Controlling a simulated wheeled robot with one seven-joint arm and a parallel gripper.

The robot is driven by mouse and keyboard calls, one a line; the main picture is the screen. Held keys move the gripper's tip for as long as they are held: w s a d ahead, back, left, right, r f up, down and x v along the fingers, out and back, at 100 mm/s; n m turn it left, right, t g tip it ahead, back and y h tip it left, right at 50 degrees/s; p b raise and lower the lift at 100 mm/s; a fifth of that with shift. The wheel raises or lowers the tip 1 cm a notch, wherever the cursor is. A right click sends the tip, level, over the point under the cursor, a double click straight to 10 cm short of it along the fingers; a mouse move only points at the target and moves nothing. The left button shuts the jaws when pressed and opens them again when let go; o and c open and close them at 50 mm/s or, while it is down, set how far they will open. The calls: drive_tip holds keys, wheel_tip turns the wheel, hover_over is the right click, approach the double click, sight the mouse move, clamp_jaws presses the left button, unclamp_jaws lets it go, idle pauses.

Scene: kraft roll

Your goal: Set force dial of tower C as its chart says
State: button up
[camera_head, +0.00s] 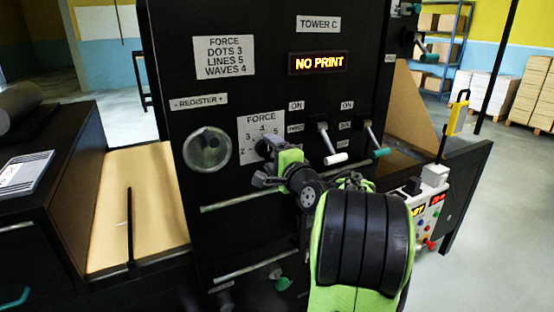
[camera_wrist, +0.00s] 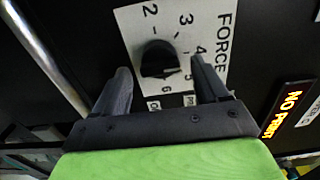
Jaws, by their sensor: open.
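The tower C panel carries a chart plate (camera_head: 224,57) reading FORCE, DOTS 3, LINES 5, WAVES 4. The force dial's white plate (camera_head: 260,124) is below it, its knob mostly hidden by my gripper in the head view. In the wrist view the black knob (camera_wrist: 157,58) sits on the plate, with numbers 2 to 6 around it. A small light mark on the knob seems to face the 5–6 side; I cannot tell the exact setting. My gripper (camera_wrist: 161,68) is open, its fingers on either side of the knob. Contact cannot be told.
A lit NO PRINT sign (camera_head: 318,63) is under the TOWER C label (camera_head: 318,24). The round register dial (camera_head: 207,149) is left of the force dial. A white-handled lever (camera_head: 335,158) and a teal-tipped lever (camera_head: 380,152) stick out close on the right. Metal rails cross below.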

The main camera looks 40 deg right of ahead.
drive_tip(key=b+v, duration=0.3)
drive_tip(key=v, duration=1.2)
drive_tip(key=shift+s, duration=0.35)
drive_tip(key=shift+a, duration=0.15)
drive_tip(key=w+a+f+n+g+y, duration=0.1)
drive_tip(key=a+f+n+g+y, duration=0.2)
drive_tip(key=a, duration=0.4)
drive_tip(key=w+a+f+n+g+y, duration=0.1)
drive_tip(key=a+f+n, duration=0.2)
drive_tip(key=a+n, duration=0.3)
drive_tip(key=w+a+f+n+g+y, duration=0.1)
drive_tip(key=a+f+n+g+y, duration=0.1)
drive_tip(key=a+f+n, duration=0.35)
drive_tip(key=s+a+f+n+g, duration=0.2)
drive_tip(key=s+a+n+g, duration=0.1)
drive_tip(key=s, duration=0.3)
drive_tip(key=s+a+f+n+g+h, duration=0.1)
drive_tip(key=s+a+f+n+g, duration=0.1)
drive_tip(key=s, duration=0.5)
drive_tip(key=shift+a+f+n+g, duration=0.25)
drive_tip(key=shift+a+n+g, duration=0.15)
drive_tip(key=shift+a+n, duration=0.65)
